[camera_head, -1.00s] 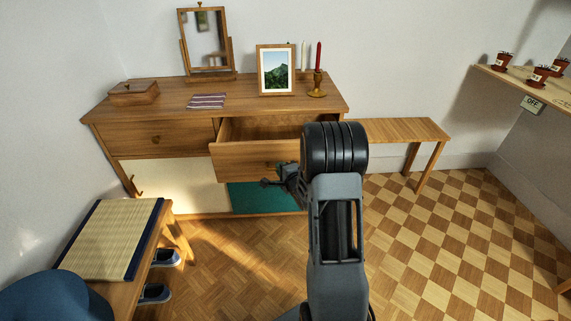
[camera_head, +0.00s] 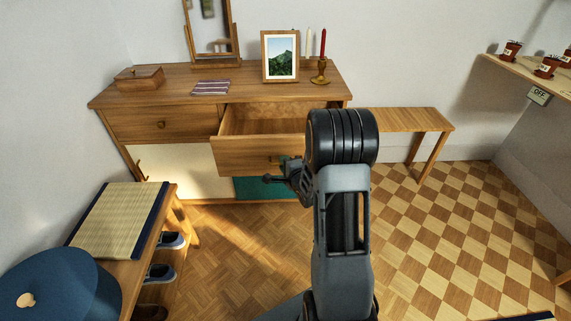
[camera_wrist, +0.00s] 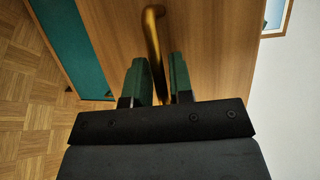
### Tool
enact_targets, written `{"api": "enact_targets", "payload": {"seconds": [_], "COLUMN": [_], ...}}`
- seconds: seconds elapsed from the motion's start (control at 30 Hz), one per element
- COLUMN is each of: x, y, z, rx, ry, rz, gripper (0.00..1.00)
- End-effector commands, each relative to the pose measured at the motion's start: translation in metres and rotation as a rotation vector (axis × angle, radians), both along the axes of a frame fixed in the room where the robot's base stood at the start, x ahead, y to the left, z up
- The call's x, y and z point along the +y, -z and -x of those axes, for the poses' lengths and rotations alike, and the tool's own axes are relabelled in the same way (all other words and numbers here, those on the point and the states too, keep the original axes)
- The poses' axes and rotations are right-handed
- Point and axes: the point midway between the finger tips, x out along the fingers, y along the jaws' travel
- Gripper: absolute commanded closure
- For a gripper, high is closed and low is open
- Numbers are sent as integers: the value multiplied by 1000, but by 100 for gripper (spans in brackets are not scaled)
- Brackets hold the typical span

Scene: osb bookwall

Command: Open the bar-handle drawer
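The wooden drawer (camera_head: 243,157) at the upper right of the dresser stands well open, its empty-looking inside showing from above. In the wrist view its brass bar handle (camera_wrist: 154,38) runs down between my two fingers. In the head view my gripper (camera_head: 288,172) is at the drawer front, and my arm hides the drawer's right end.
The dresser top (camera_head: 165,92) holds a mirror, framed picture, candles, box and striped cloth. A bench with a mat (camera_head: 120,218) and shoes stands at left, with a blue hat (camera_head: 60,290). A low wooden table (camera_head: 405,120) is at right. Floor between is clear.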

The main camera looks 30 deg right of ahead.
Motion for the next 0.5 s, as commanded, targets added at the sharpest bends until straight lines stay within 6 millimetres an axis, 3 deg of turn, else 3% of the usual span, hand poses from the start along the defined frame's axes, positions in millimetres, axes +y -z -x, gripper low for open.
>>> {"api": "enact_targets", "payload": {"seconds": [0.17, 0.5], "x": [2, 1], "y": [0, -2], "z": [-1, 6], "rx": [0, 0], "ry": [-5, -4], "rz": [0, 0], "gripper": [64, 64]}}
